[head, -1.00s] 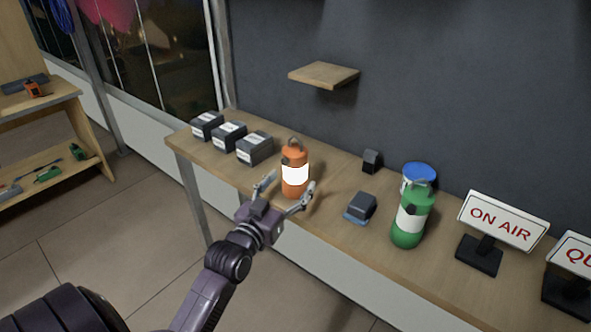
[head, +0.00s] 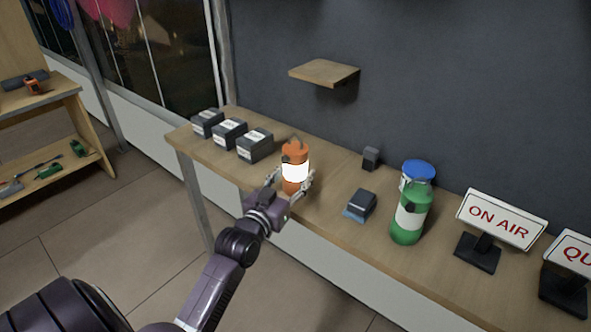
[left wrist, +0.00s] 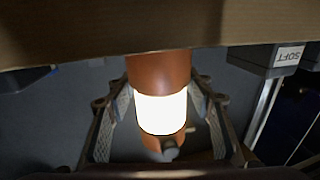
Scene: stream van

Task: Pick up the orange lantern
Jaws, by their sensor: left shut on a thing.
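The orange lantern (head: 294,152) has a glowing white band and stands upright on the wooden counter in the head view. My left gripper (head: 292,184) is shut on its lower part, with one finger on each side. In the left wrist view the lantern (left wrist: 160,75) fills the space between the fingers (left wrist: 158,115), its white band bright. Whether its base touches the counter is hidden by the gripper. My right gripper is not in view.
Several dark boxes (head: 254,145) stand left of the lantern on the counter (head: 330,243). To the right are a small dark block on a blue pad (head: 361,205), a green bottle (head: 409,215) and an ON AIR sign (head: 500,217). A small shelf (head: 325,72) hangs above.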

